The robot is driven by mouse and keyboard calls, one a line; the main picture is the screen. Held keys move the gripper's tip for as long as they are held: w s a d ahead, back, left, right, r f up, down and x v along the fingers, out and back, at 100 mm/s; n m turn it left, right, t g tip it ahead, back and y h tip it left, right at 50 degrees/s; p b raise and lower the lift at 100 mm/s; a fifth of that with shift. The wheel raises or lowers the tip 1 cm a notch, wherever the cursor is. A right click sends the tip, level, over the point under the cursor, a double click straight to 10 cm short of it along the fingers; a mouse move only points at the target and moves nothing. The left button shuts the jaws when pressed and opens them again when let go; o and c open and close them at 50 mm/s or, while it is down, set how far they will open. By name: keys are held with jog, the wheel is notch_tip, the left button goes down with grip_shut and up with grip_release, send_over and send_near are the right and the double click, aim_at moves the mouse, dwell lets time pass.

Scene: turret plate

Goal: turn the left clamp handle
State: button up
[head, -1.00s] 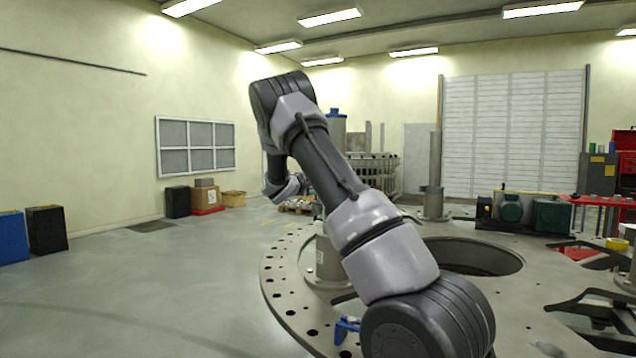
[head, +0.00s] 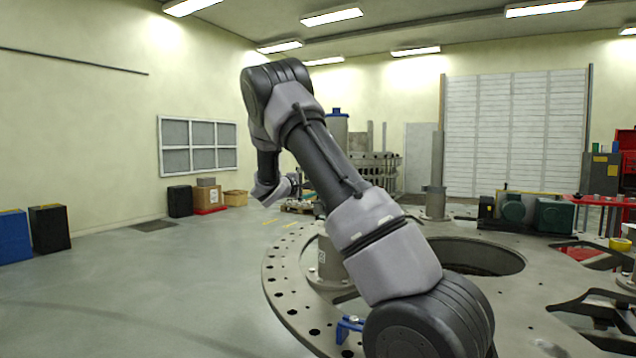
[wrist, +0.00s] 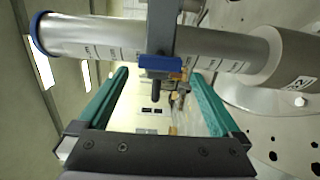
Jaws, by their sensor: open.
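My gripper (wrist: 160,73) has two teal fingers, spread apart and empty between. A clamp-like part (wrist: 162,63) with a blue block, a dark screw end and a small orange piece shows between and beyond the fingertips, mounted on a grey bar (wrist: 163,25). I cannot tell which piece is its handle. It lies in front of a metal column (wrist: 215,45) with a blue cap, which runs sideways in the wrist view. No finger visibly touches the clamp. In the head view my arm hides the clamp and most of the gripper.
The round turret plate (head: 285,290) has a holed rim and a large central opening. The column's base (head: 328,262) stands on it behind my arm. A blue bracket (head: 349,327) sits at the plate's near edge. Green motors (head: 552,216) stand at the right.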

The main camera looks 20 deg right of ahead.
jog(key=shift+v, duration=2.75)
